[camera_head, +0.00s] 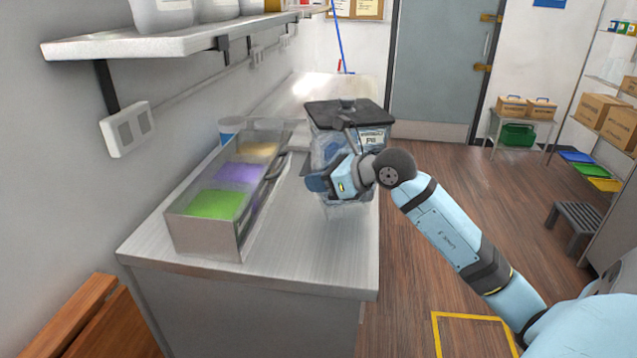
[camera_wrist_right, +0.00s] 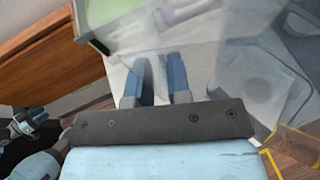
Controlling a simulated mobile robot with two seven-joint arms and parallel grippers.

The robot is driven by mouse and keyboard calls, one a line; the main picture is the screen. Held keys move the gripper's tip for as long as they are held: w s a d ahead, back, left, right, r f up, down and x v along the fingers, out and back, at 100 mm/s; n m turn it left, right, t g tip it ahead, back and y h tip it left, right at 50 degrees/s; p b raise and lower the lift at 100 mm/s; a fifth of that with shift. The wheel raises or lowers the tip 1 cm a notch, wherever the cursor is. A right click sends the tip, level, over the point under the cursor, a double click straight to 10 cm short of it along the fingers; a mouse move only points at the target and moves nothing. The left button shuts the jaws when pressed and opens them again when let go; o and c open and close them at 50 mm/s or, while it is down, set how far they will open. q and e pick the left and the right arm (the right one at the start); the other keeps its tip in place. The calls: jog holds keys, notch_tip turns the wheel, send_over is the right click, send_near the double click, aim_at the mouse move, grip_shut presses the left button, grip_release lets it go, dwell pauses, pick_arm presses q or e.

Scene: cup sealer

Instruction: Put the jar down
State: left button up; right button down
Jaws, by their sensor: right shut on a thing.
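The jar (camera_head: 319,148) is a clear, upright container with a black lid and a printed label, at the right edge of the counter. My right gripper (camera_head: 318,183) is at the jar's near side, shut on it; the arm hides part of the jar. In the wrist view the two blue fingers (camera_wrist_right: 154,88) point at the pale counter, and the clear jar wall (camera_wrist_right: 250,70) fills the right side. Whether the jar's base touches the counter is hard to tell. My left gripper (camera_wrist_right: 28,122) seems to show at the wrist view's lower left, its jaws unclear.
A metal tray (camera_head: 205,238) with green, purple and tan contents stands left of the jar. The counter (camera_head: 300,262) is clear in front. A wall shelf (camera_head: 180,42) hangs at upper left.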

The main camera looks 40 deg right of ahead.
jog(key=shift+f, duration=0.25)
jog(key=shift+f, duration=0.15)
jog(key=c, duration=1.1)
grip_release()
